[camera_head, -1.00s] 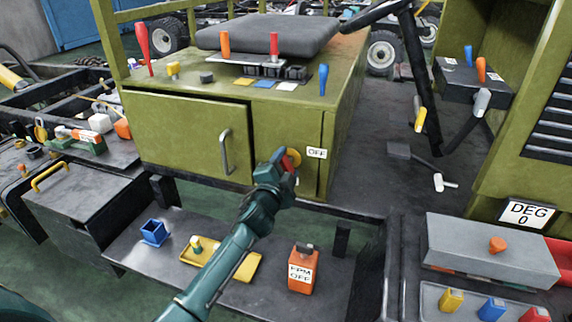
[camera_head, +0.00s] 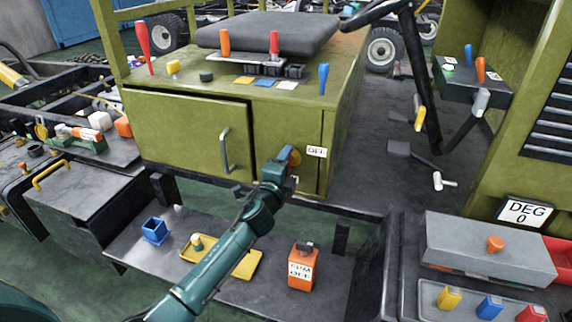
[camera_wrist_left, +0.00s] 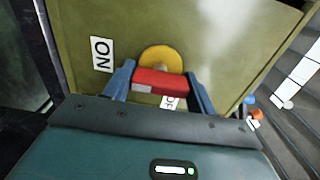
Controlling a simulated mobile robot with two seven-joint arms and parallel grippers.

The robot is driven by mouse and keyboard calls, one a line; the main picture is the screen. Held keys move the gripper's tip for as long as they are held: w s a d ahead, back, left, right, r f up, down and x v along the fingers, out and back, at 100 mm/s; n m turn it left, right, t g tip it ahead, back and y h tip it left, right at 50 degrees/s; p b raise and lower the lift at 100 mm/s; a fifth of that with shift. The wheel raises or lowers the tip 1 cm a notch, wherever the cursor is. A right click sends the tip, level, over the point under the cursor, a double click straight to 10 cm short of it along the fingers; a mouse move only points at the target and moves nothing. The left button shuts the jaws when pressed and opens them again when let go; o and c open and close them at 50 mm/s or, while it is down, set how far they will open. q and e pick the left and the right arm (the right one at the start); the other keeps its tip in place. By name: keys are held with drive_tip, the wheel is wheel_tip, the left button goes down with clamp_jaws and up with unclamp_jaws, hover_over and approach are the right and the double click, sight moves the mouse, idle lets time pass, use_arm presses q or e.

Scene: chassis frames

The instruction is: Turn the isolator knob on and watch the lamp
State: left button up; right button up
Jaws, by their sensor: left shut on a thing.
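The isolator knob is a red bar (camera_wrist_left: 160,82) in front of a yellow disc (camera_wrist_left: 161,58) on the olive cabinet panel. My left gripper (camera_wrist_left: 160,84) is shut on the red bar, one blue finger at each side. In the wrist view an ON label (camera_wrist_left: 101,54) is left of the disc, and an OFF label (camera_wrist_left: 170,102) is partly hidden below the bar. In the head view my left gripper (camera_head: 288,164) covers most of the knob, beside the OFF label (camera_head: 316,151). A small green spot, possibly the lamp (camera_head: 448,67), shows on the dark lever console.
The olive cabinet (camera_head: 190,135) has a door handle (camera_head: 226,150). Below my arm are a yellow tray (camera_head: 246,265), a blue box (camera_head: 155,231) and an orange box labelled OFF (camera_head: 300,267). A grey box (camera_head: 488,250) and a DEG 0 sign (camera_head: 525,212) stand right.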

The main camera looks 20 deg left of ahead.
use_arm(q)
drive_tip(key=o, duration=1)
drive_tip(key=s, duration=1.3)
drive_tip(key=shift+s+a, duration=0.1)
drive_tip(key=shift+a, duration=0.15)
